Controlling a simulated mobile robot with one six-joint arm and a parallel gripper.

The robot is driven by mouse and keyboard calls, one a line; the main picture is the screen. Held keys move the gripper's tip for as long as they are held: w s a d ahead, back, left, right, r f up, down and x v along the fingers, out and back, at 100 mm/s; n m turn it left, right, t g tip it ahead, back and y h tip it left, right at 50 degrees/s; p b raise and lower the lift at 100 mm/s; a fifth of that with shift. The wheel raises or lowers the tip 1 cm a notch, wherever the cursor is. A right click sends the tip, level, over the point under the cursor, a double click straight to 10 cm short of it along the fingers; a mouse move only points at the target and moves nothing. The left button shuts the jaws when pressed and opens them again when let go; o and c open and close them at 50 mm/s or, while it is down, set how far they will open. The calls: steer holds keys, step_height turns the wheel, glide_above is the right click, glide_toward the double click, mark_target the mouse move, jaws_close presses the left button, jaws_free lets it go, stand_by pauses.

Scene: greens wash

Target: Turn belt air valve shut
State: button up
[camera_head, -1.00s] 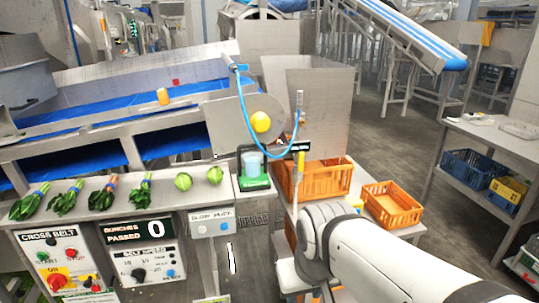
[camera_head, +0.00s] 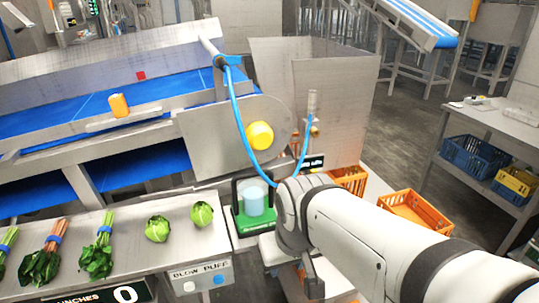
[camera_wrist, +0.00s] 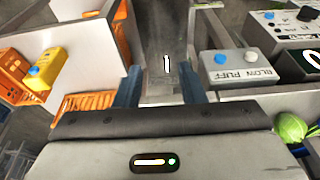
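In the head view, a thin upright metal pipe (camera_head: 313,104) stands right of the yellow disc, with the blue hose (camera_head: 240,125) curving down near it. A small black label (camera_head: 313,162) sits low on the pipe. I take this to be the belt air valve's place; the handle is hidden behind my arm, so its position cannot be told. My wrist covers the area just below the label, and my fingers are not clear there. In the wrist view my gripper (camera_wrist: 160,88) is open, two blue-grey fingers apart with nothing between them. The valve does not show in the wrist view.
A green-based cup holder (camera_head: 255,205) stands left of my wrist. Lettuce heads (camera_head: 202,213) lie on the metal ledge. Another orange crate (camera_head: 412,210) sits right.

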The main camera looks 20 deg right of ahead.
steer(key=shift+o, duration=0.4)
steer(key=shift+s+d, duration=0.1)
steer(key=shift+o, duration=0.2)
steer(key=w+d+r, duration=0.2)
steer(key=w+d, duration=0.1)
steer(key=w, duration=0.3)
steer(key=w+d+r, duration=0.2)
steer(key=w+d, duration=0.2)
steer(key=w, duration=0.2)
steer(key=shift+w+r+t, duration=0.3)
steer(key=shift+w+r, duration=0.05)
steer(key=shift+w, duration=0.05)
steer(key=w+d+r, duration=0.1)
steer(key=w+d, duration=0.9)
steer(key=shift+t, duration=0.5)
steer(key=x, duration=0.7)
steer(key=shift+w+f+p, duration=0.1)
steer(key=shift+f+p, duration=0.05)
steer(key=shift+p, duration=0.2)
steer(key=shift+c, duration=0.2)
jaws_close()
steer(key=shift+a, duration=0.1)
